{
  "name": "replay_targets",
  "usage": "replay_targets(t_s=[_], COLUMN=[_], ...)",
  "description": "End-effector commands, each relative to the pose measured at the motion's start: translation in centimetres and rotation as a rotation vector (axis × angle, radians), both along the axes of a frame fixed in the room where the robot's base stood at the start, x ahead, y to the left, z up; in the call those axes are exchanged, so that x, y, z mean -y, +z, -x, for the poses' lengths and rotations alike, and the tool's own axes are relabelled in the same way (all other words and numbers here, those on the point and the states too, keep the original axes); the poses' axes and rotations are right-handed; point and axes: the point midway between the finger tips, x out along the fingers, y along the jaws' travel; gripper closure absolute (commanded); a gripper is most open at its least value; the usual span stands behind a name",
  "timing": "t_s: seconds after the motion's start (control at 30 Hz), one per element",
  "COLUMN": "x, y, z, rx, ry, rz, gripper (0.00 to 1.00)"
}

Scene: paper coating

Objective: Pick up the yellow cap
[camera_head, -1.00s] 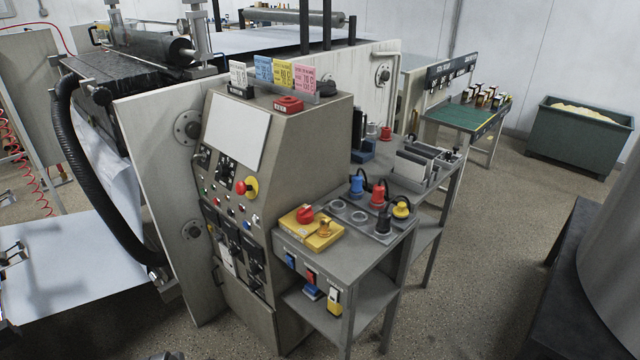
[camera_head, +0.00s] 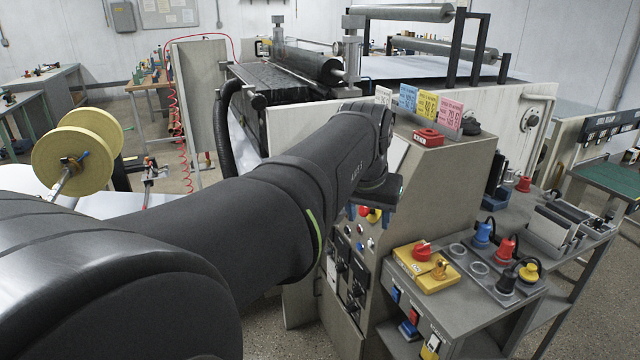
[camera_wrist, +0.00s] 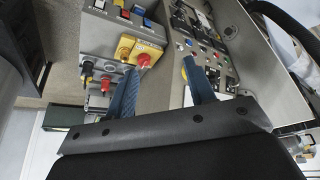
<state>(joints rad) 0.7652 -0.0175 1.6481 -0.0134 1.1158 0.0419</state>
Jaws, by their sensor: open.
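The yellow cap (camera_head: 529,272) sits at the right end of a grey socket plate on the side table, with a black cable looped by it. A black cap (camera_head: 506,282), a red cap (camera_head: 506,248) and a blue cap (camera_head: 483,234) stand on the same plate. My gripper (camera_wrist: 162,66) is open and empty, with two blue fingers apart in the wrist view. In the head view my arm reaches to the front of the control console, left of and well apart from the yellow cap. I cannot pick out the yellow cap clearly in the wrist view.
A yellow box (camera_head: 426,268) with a red knob stands left of the caps. The sloped console (camera_head: 440,170), topped with coloured cards and a red block, stands beside the table. A grey rack (camera_head: 552,228) is behind the caps. Open space lies above the table.

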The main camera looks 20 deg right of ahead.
Motion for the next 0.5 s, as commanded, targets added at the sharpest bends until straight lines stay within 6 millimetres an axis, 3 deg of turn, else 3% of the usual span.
replay_targets(t_s=[0.03,0.23,0.5], x=[2.4,11.1,23.3], y=[0.4,1.4,0.6], z=[-0.7,-2.2,-1.8], rx=[-0.005,-0.020,-0.036], ry=[-0.028,-0.131,-0.272], rz=[-0.005,-0.023,-0.049], gripper=[0.51,0.51,0.51])
